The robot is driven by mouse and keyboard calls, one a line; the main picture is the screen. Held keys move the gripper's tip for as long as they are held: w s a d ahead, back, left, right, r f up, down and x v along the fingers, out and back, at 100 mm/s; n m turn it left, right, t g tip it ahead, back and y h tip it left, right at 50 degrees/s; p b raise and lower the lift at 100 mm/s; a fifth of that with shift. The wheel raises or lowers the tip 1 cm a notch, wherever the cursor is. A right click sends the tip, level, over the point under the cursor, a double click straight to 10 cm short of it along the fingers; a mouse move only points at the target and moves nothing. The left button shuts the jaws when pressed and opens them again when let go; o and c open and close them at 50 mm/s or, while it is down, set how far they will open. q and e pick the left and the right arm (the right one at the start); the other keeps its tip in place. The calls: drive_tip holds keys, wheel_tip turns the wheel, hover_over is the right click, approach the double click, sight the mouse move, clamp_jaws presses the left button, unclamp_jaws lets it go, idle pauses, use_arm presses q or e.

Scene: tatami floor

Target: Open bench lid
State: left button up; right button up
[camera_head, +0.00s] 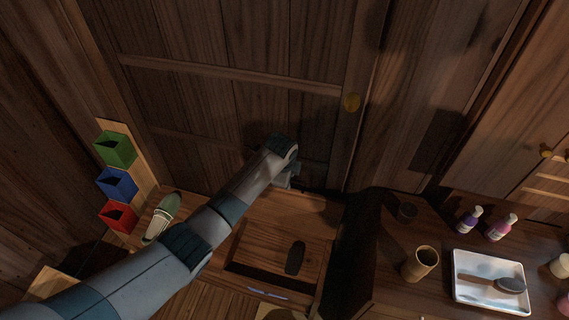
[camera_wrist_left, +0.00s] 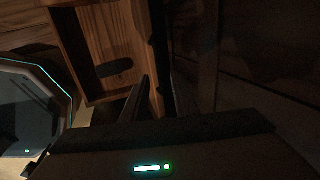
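The bench (camera_head: 222,268) is a wooden box against the back wall. Its lid (camera_head: 270,243) is a wooden panel with a dark oval slot, and a dark gap shows along its left and front edges. I cannot tell how far it is raised. The lid also shows in the left wrist view (camera_wrist_left: 112,45), with the slot facing me. My left gripper (camera_head: 284,181) is low behind the lid, near the bench's back edge. In the left wrist view, dark fingers (camera_wrist_left: 136,103) lie close to the panel's edge; their opening is unclear. My right gripper is not in view.
Green (camera_head: 115,149), blue (camera_head: 117,184) and red (camera_head: 117,217) boxes stand at left, beside a brush-like item (camera_head: 162,217). At right, a dark counter holds a cup (camera_head: 420,263), a white tray (camera_head: 460,278) with a brush, and bottles (camera_head: 501,227).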

use_arm(q)
drive_tip(key=b+v, duration=0.1)
drive_tip(key=v, duration=1.2)
